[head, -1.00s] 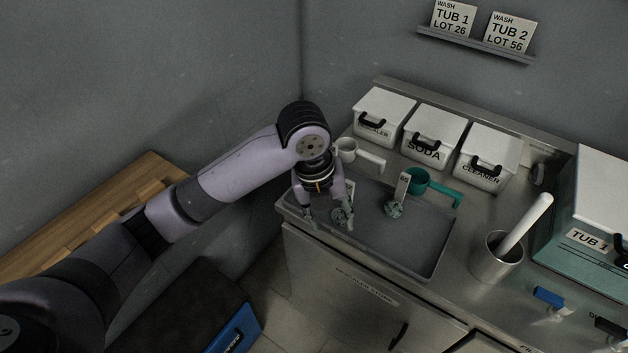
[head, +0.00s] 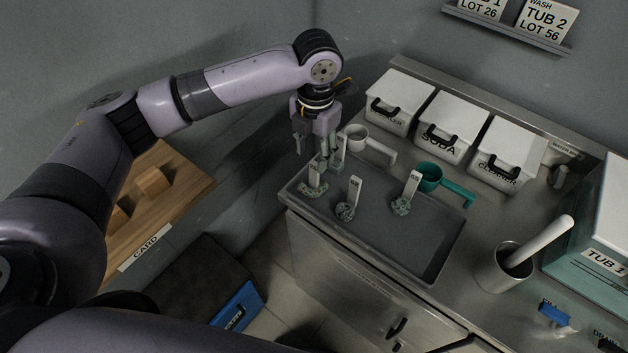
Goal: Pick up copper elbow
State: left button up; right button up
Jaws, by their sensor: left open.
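Several greenish, corroded-looking fittings with upright white tags stand in the grey tray (head: 385,245): a left fitting (head: 313,190), a middle fitting (head: 346,211) and a right fitting (head: 401,205). My left gripper (head: 317,158) points down at the tray's back left corner, with fingers apart, above and slightly behind the left fitting. Its fingers partly overlap that fitting's tag, and I cannot tell whether they touch it. My right gripper is out of view.
A white scoop (head: 370,145) and a green scoop (head: 440,184) lie behind the tray. White lidded bins (head: 447,125) line the back. A metal cup with a white pestle (head: 503,267) stands right. A wooden board (head: 150,215) is at left. The tray's front right is clear.

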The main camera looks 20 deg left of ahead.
aim_at(313, 163)
pick_arm(q)
notch_tip(313, 163, down, 3)
jog(key=shift+r, duration=0.2)
jog(key=shift+f+p, duration=0.25)
jog(key=shift+p, duration=0.25)
notch_tip(313, 163, down, 4)
jog(key=shift+r+p, duration=0.2)
jog(key=shift+p, duration=0.65)
jog(key=shift+f, duration=0.55)
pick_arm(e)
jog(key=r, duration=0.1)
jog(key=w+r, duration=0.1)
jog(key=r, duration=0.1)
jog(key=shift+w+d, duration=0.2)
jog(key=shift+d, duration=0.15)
pick_arm(q)
jog(key=shift+c, duration=0.5)
grip_shut()
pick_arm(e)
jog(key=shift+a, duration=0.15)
